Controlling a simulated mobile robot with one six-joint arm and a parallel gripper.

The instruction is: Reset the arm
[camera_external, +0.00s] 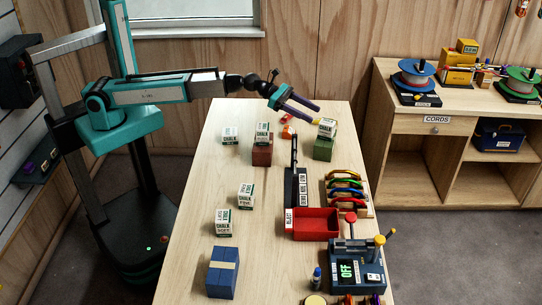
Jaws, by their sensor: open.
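My gripper (302,113) is at the far end of the table, at the end of my outstretched arm. Its two fingers are spread apart and point to the right and slightly down. The fingertips are near a white chalk box (327,129) that sits on a green block (323,149). Nothing shows between the fingers. From this angle I cannot tell the exact gap between the fingertips and the chalk box.
Other chalk boxes stand on the table (190,222), one on a dark red block (262,157). A black upright stand (295,185), red tray (316,224), coloured carabiners (345,186) and a blue machine (357,268) fill the right side. A blue block (222,273) stands front left.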

